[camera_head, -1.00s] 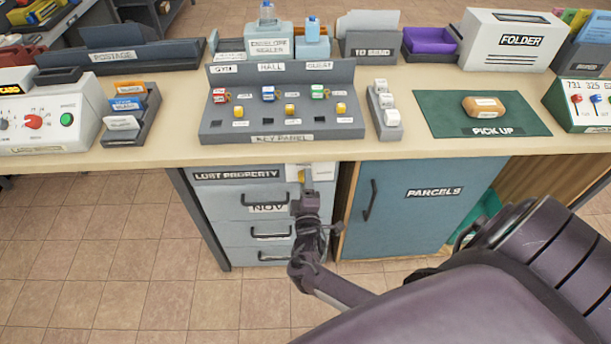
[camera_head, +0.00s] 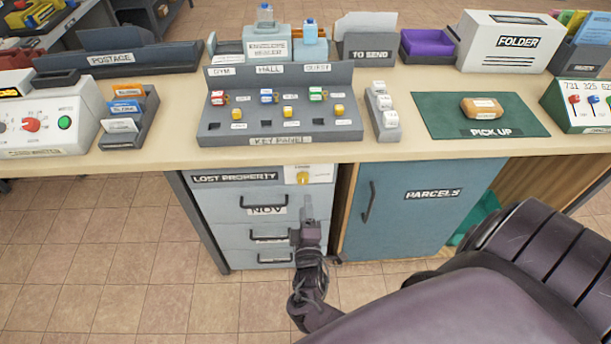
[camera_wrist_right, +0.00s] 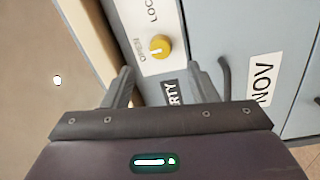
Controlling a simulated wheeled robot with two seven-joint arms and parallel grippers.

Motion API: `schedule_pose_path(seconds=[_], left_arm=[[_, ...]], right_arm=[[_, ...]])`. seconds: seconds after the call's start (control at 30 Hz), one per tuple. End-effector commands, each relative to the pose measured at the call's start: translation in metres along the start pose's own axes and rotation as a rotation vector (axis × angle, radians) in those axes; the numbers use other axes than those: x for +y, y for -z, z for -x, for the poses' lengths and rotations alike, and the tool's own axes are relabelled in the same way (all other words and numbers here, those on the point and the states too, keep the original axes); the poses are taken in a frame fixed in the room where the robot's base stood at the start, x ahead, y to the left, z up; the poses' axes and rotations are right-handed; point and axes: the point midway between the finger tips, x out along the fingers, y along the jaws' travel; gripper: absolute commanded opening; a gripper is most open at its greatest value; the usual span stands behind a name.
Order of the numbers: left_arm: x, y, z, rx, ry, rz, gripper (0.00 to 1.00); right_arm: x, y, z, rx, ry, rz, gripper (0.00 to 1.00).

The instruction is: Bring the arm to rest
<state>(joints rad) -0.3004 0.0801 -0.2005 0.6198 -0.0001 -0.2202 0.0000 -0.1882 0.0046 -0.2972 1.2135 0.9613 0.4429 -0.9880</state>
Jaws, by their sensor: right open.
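My right gripper (camera_head: 307,212) is in front of the grey drawer cabinet (camera_head: 215,200), below the counter edge. In the right wrist view my right gripper (camera_wrist_right: 160,88) has its two fingers spread apart with nothing between them. Beyond the fingers is a yellow knob (camera_wrist_right: 160,47) on a white plate with lock lettering. The knob (camera_head: 303,177) also shows in the head view, above the gripper and apart from it. My right arm comes in from the lower right. My left gripper is not in view.
The counter (camera_head: 375,150) above holds a key panel (camera_head: 280,140) and a green pick-up mat (camera_head: 430,105) with a brown parcel (camera_head: 482,107). A blue parcels door (camera_head: 425,215) stands right of the drawers. The tiled floor (camera_head: 110,250) at left is clear.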

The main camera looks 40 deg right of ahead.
Motion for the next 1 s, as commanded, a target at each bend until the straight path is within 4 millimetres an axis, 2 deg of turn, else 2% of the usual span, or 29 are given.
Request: schedule_pose_path(seconds=[0.37,0.47,0.57,0.67,0.7,0.77,0.8,0.87,0.9,1.0], left_arm=[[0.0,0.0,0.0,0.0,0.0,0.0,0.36],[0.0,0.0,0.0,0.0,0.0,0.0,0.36],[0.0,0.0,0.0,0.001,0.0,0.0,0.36],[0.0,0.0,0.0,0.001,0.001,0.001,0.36],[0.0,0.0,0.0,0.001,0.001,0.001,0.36],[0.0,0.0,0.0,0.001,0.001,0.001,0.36],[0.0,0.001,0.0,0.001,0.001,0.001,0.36],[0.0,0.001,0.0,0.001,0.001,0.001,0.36],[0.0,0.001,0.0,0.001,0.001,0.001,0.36],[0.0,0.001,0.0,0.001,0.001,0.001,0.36]], right_arm=[[-0.001,0.0,0.0,0.0,0.004,-0.001,0.53],[-0.017,-0.004,0.004,0.008,0.053,-0.024,0.53],[-0.059,-0.014,0.018,0.015,0.184,-0.087,0.53],[-0.118,-0.032,0.047,0.0,0.389,-0.184,0.53],[-0.144,-0.042,0.063,-0.018,0.48,-0.226,0.53],[-0.178,-0.058,0.09,-0.059,0.614,-0.284,0.53],[-0.199,-0.069,0.11,-0.095,0.7,-0.319,0.53],[-0.227,-0.086,0.143,-0.156,0.825,-0.368,0.53],[-0.244,-0.098,0.166,-0.205,0.906,-0.397,0.53],[-0.275,-0.131,0.226,-0.343,1.089,-0.455,0.53]])
